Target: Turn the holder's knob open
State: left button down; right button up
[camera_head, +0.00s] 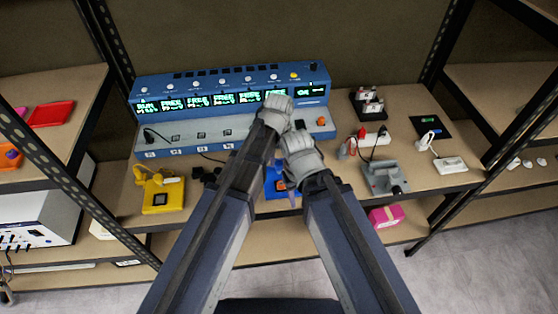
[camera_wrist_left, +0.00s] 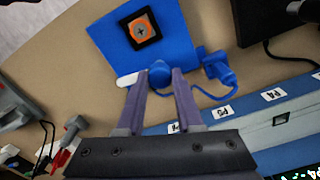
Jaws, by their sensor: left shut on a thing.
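The blue holder (camera_wrist_left: 180,22) lies on the shelf in the left wrist view, with a dark square and an orange inset carrying a cross-shaped mark on top. In the head view the holder (camera_head: 271,186) shows only partly between my arms. Its round blue knob (camera_wrist_left: 160,67) sits at the edge facing the console. My left gripper (camera_wrist_left: 160,80) is shut on the knob, one purple finger on each side. In the head view my arms hide the knob and the left fingertips.
A blue console (camera_head: 165,100) with green displays stands behind the holder. A blue cable with a plug (camera_wrist_left: 217,66) runs beside the knob. A yellow device (camera_head: 160,197) is to the left; a grey device (camera_head: 383,179) and a white power strip (camera_head: 373,139) are to the right.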

aim_at(279, 163)
pick_arm(q)
jog(key=shift+n, duration=0.6)
jog(key=c, duration=0.6)
grip_release()
jog(key=shift+o, duration=0.2)
jog(key=shift+r, duration=0.1)
notch_tip(279, 163, up, 8)
jog(key=p, duration=0.8)
jog(key=shift+f, duration=0.2)
